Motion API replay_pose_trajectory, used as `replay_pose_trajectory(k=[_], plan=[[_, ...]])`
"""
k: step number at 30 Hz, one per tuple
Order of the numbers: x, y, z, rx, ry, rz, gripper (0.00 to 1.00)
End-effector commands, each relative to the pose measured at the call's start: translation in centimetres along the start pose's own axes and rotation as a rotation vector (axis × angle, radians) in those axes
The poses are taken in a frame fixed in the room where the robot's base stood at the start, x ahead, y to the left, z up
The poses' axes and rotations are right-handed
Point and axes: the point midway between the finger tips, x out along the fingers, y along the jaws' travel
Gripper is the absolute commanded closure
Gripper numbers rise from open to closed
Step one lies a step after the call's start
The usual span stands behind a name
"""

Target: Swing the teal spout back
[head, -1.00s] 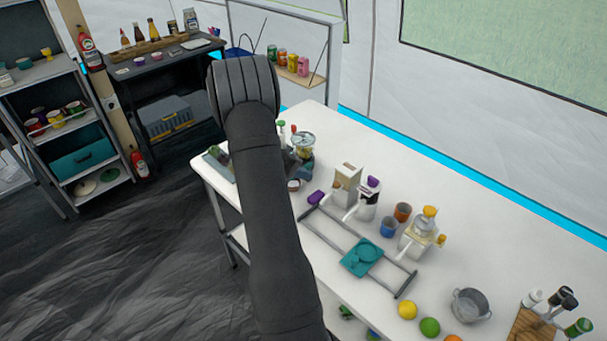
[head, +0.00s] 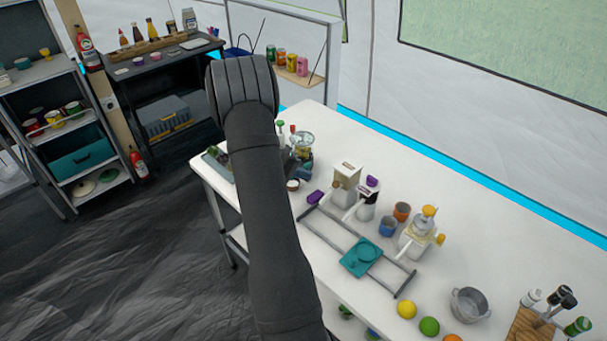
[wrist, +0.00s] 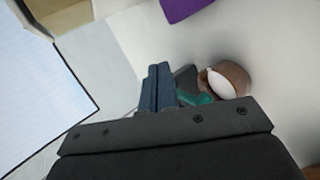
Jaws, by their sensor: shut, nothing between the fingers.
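In the wrist view, the teal spout (wrist: 197,98) shows as a small teal piece just right of my gripper's fingertips (wrist: 160,84). The fingers are blue, shut together and empty. They are close beside the spout; I cannot tell whether they touch it. A brown cup with a white content (wrist: 226,80) is right of the spout. In the head view, my gripper (head: 303,172) is low at the far left part of the white table, beside a jar-topped dispenser (head: 303,143). My arm hides part of this area, and I cannot make out the spout there.
On the white table (head: 440,215) stand two white dispensers (head: 346,183), cups (head: 388,226), a yellow-topped dispenser (head: 420,232) and a rail with a teal tray (head: 361,257). A purple item (head: 315,197) lies at the rail's left end. Fruit and a grey pot (head: 469,303) are at the front right.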

Motion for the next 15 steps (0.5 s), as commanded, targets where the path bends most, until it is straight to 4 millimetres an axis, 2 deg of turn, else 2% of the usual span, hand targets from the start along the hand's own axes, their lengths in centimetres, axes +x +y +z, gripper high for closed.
replay_pose_trajectory(k=[15], plan=[[-0.71, -0.51, -0.67, -0.001, 0.001, -0.001, 1.0]])
